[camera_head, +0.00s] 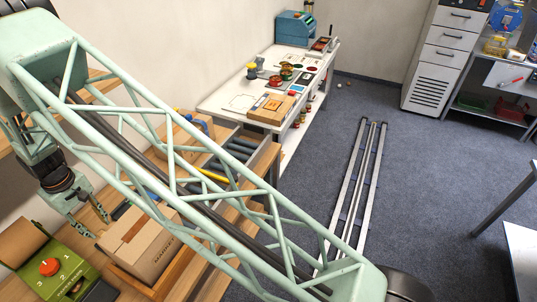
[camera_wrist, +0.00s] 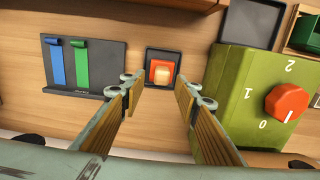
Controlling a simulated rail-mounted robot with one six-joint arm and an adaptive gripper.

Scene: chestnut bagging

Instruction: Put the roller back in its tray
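I cannot single out the roller for sure. In the wrist view a small square dark tray (camera_wrist: 150,83) holds an orange piece with a cream block (camera_wrist: 161,72) on it; I cannot tell whether this is the roller. My gripper (camera_wrist: 160,90) is open, with nothing between its fingers, and the dark tray shows just past the fingertips. In the head view my gripper (camera_head: 98,226) hangs at the left above the wooden bench, left of a cardboard box.
A green machine (camera_head: 70,265) with a red knob stands near my gripper; it also shows at right in the wrist view (camera_wrist: 240,90). A dark plate (camera_wrist: 105,62) carries a blue and a green strip. The cardboard box (camera_head: 140,245) is close by. A white table (camera_head: 225,98) stands farther back.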

